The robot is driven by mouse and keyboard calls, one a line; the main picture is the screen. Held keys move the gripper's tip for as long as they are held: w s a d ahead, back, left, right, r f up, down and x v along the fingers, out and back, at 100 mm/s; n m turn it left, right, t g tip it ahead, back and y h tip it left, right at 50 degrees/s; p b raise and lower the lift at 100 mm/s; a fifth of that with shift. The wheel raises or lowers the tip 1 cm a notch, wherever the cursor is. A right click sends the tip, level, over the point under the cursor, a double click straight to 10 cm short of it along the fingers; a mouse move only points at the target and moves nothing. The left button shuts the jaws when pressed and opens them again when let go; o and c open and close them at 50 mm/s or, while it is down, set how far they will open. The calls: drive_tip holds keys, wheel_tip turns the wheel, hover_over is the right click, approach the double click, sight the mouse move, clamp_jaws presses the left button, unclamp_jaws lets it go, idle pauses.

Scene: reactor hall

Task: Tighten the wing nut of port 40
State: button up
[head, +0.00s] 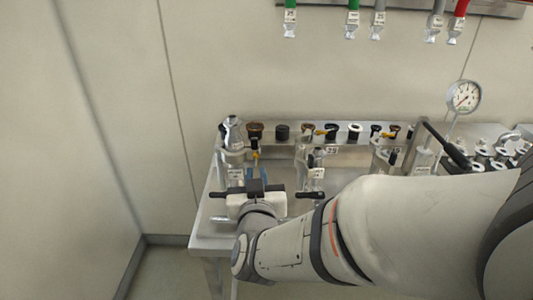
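My gripper (257,174) is over the left part of the metal bench, seen from behind, with bluish fingers pointing at the back row. Its fingertips are small and partly hidden by its own body, so I cannot tell whether they hold anything. Just beyond them is a small yellow piece (256,155), below a dark-topped fitting (255,131). To its left stands a silver flanged port (233,135) with a white label (236,174) below. The label numbers are too small to read, so I cannot tell which port is 40. I cannot make out a wing nut clearly.
The metal bench (207,211) carries a back row of dark and metal caps (282,132). Another fitting (315,157) stands right of my gripper. A round gauge (464,96) rises at the right. Coloured tools (353,18) hang from a wall rail. Floor at left is clear.

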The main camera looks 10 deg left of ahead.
sight(255, 155)
drive_tip(key=shift+t, duration=0.3)
drive_tip(key=x, duration=0.7)
drive_tip(key=shift+w+a+p, duration=0.15)
drive_tip(key=shift+a+p, duration=0.05)
drive_tip(key=shift+p, duration=0.15)
drive_tip(key=shift+r, duration=0.1)
drive_tip(key=shift+c, duration=0.6)
clamp_jaws()
